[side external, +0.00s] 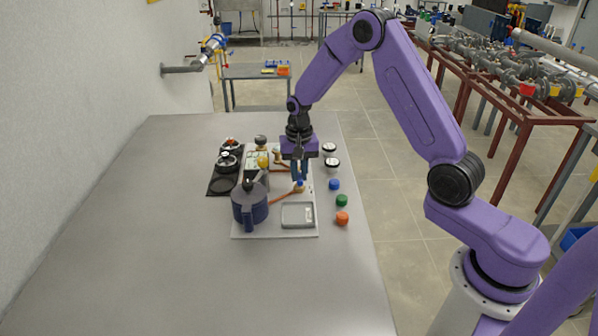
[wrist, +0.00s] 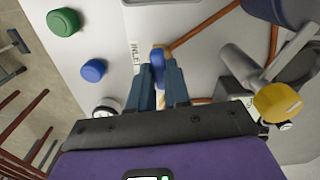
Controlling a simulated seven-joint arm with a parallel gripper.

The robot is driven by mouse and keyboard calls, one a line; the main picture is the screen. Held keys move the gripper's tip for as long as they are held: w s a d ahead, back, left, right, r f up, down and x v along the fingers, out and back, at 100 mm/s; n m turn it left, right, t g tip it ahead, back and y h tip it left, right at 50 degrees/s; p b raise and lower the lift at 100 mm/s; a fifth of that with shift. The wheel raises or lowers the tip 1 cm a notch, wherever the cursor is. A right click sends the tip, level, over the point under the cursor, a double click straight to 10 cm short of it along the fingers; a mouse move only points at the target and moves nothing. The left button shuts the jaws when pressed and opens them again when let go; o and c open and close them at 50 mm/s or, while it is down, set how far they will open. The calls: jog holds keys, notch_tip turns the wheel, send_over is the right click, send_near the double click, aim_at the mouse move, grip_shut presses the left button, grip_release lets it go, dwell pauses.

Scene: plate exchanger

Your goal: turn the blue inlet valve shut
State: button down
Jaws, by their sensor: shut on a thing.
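The blue inlet valve (wrist: 157,58) has a small blue handle and sits on the white base plate by the printed INLET label (wrist: 136,52). My gripper (wrist: 159,70) is shut on the blue handle, with one finger on each side of it in the wrist view. In the side view my gripper (side external: 299,172) points down over the plate, and the blue handle (side external: 299,184) shows at its fingertips. The exact angle of the handle is partly hidden by the fingers.
A dark blue pot-like vessel (side external: 250,203) and a grey tray (side external: 297,214) stand near on the white plate (side external: 272,233). Blue (side external: 334,184), green (side external: 342,200) and orange (side external: 342,217) caps lie on the table at right. A yellow knob (wrist: 278,102) is close to my gripper. The table's left side is clear.

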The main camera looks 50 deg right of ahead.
aim_at(299, 176)
jog(key=shift+m, duration=0.7)
jog(key=c, duration=1.1)
grip_release()
jog(key=shift+r, duration=0.1)
notch_tip(299, 176, up, 17)
jog(key=shift+r, duration=0.2)
